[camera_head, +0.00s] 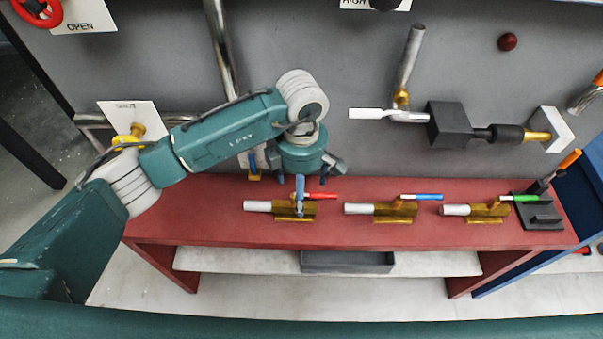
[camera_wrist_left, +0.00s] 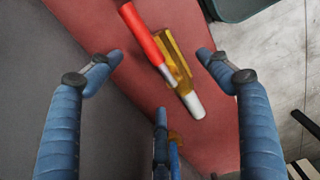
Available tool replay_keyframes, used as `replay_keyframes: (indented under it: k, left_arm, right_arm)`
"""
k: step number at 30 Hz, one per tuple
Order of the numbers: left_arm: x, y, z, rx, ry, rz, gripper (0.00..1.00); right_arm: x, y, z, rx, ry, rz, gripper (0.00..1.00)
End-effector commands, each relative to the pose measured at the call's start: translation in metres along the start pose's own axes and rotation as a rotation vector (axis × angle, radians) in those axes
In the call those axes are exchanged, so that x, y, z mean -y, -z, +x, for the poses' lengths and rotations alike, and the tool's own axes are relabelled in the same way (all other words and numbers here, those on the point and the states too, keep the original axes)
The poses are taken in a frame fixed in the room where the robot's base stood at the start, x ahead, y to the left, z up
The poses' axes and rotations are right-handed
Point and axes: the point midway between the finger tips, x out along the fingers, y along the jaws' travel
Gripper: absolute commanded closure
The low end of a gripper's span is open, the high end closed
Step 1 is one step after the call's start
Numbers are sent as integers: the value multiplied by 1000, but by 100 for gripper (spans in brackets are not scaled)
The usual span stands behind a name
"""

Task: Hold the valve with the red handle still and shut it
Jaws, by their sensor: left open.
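The valve with the red handle (camera_head: 281,209) is a brass body with a white pipe end, lying on the red bench. It also shows in the left wrist view (camera_wrist_left: 184,80). Its red handle (camera_wrist_left: 142,34) points away from the white end, roughly along the body at a slight angle. My left gripper (camera_head: 304,190) is over this valve, fingers pointing down. In the left wrist view its blue fingers (camera_wrist_left: 160,70) are spread wide, with the valve showing between them. Whether any finger touches it I cannot tell. My right gripper is in neither view.
Valves with a blue handle (camera_head: 380,209) and a green handle (camera_head: 475,211) stand to the right on the red bench (camera_head: 225,229). A black stand (camera_head: 541,214) is at its right end. A grey panel (camera_head: 300,40) with pipes rises behind. A dark tray (camera_head: 347,262) sits below.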

Motion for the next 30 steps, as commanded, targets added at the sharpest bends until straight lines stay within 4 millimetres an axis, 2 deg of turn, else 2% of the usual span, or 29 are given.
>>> replay_keyframes:
  k: [3, 9, 15, 22, 23, 30]
  left_arm:
    - [1, 0, 21, 1, 3, -1, 22]
    - [1, -1, 48, 2, 2, 0, 22]
    - [1, -1, 58, 2, 1, 2, 22]
    - [0, -1, 59, 2, 0, 2, 22]
    - [0, -1, 59, 2, 0, 2, 26]
    - [0, -1, 58, 2, 0, 2, 74]
  right_arm:
    - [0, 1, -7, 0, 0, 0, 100]
    - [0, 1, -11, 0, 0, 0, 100]
    - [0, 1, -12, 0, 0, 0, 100]
    - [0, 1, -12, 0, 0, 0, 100]
    - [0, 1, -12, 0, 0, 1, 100]
    - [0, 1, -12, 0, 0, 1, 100]
